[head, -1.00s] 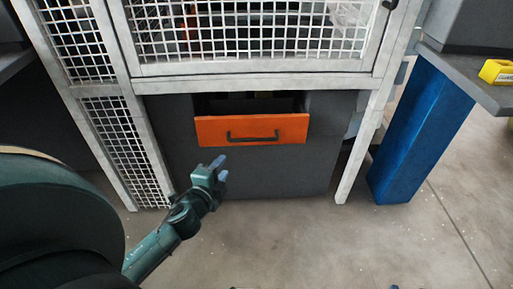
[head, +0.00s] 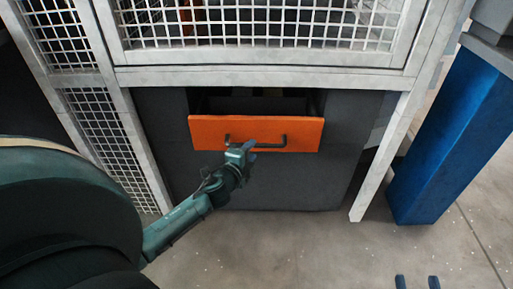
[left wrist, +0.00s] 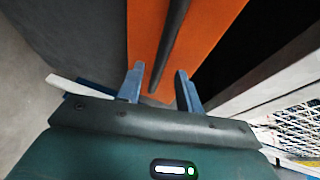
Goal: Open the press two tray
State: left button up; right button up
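The press tray has an orange front (head: 205,132) and stands partly out of the dark cabinet, with a dark gap showing above it. A dark bar handle (head: 270,146) runs across the front; its left part is partly covered by my gripper. My left gripper (head: 243,150) is at the handle's left part. In the left wrist view, the left gripper (left wrist: 158,76) has its blue fingers apart, with the handle (left wrist: 171,45) running between them, apparently not clamped.
A white frame with mesh panels (head: 265,35) stands above the tray, and its white legs flank the dark cabinet (head: 290,185). A blue post (head: 450,140) stands at the right. The concrete floor (head: 300,250) in front is clear.

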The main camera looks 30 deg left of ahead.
pick_arm(q)
jog(key=shift+b+x, duration=0.45)
jog(key=shift+x, duration=1.9)
grip_shut()
